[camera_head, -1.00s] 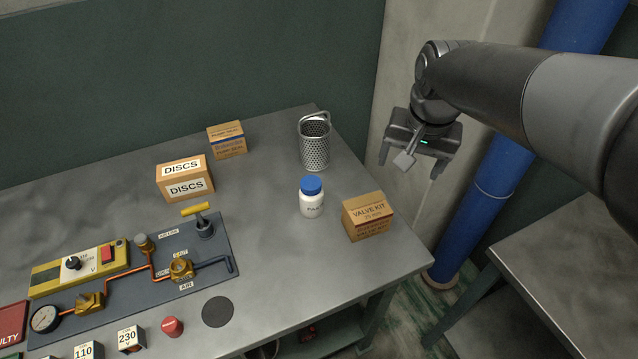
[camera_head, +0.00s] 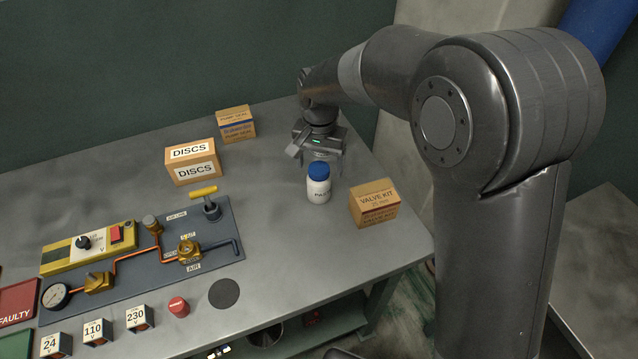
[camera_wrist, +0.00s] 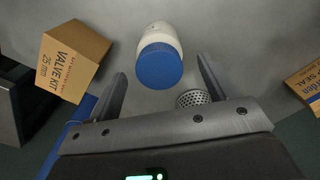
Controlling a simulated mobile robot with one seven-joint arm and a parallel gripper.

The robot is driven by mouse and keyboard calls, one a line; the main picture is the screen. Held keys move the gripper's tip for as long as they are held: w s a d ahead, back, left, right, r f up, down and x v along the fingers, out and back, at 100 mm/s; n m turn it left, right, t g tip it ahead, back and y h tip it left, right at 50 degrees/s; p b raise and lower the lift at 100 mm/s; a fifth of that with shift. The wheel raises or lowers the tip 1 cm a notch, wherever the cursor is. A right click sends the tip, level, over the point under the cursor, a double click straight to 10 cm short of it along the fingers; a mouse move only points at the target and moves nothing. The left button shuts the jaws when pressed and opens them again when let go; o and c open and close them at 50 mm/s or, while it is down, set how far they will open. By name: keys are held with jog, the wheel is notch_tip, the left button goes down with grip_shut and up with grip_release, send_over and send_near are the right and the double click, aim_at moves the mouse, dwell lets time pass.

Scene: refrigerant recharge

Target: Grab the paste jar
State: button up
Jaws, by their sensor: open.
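The paste jar (camera_head: 318,188) is a small white jar with a blue lid, standing upright on the grey table. In the wrist view, the jar (camera_wrist: 160,58) sits beyond my fingertips, roughly midway between them, with its blue lid toward me. My gripper (camera_head: 318,158) is behind and above the jar in the head view. Its two fingers are spread and empty in the wrist view (camera_wrist: 162,70). I cannot tell whether either finger touches the jar, but gaps show on both sides.
The valve kit box (camera_head: 374,204) stands close to the right of the jar. A perforated metal basket (camera_wrist: 194,98) is partly hidden behind my gripper. The discs box (camera_head: 192,163) and pump seal box (camera_head: 236,125) stand left. A panel with pipes (camera_head: 150,255) lies front left.

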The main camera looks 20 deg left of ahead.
aim_at(319, 182)
jog(key=f, duration=0.6)
jog(key=shift+s+f, duration=0.25)
jog(key=shift+s, duration=0.05)
jog(key=c, duration=1.2)
